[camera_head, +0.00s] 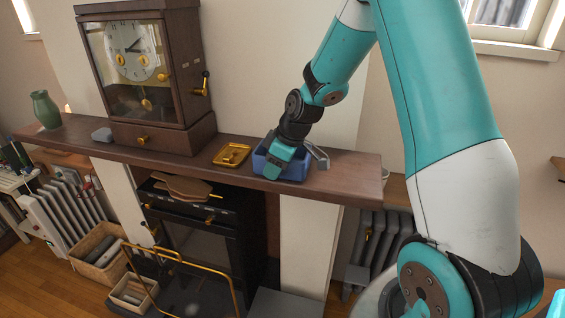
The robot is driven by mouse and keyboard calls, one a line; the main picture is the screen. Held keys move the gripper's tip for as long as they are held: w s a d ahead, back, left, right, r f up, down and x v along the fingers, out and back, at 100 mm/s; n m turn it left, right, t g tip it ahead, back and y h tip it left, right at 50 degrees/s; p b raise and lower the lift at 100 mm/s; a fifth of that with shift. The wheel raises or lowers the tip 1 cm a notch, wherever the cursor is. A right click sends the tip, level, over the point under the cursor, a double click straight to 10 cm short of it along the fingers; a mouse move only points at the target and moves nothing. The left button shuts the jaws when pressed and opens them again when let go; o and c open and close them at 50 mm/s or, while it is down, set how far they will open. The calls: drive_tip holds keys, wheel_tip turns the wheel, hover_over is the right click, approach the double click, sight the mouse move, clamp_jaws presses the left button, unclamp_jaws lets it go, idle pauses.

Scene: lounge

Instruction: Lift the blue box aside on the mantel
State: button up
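The blue box (297,171) stands on the brown mantel (345,178), near its right end. It is an open-topped box and looks upright on the shelf. My gripper (280,163) reaches down from the upper right and is right over the box. Its teal part overlaps the box's front and hides part of the box. A grey, bent piece (317,156) shows at the box's right side; I cannot tell whether it is a finger of mine. Whether the gripper touches or holds the box cannot be made out.
A small yellow tray (221,160) lies just left of the box. Further left stand a large wooden clock (152,128), a grey lump (102,135) and a green vase (45,110). The mantel right of the box is bare up to its end. A black stove (205,235) stands below.

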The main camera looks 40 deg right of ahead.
clamp_jaws()
drive_tip(key=shift+r, duration=0.15)
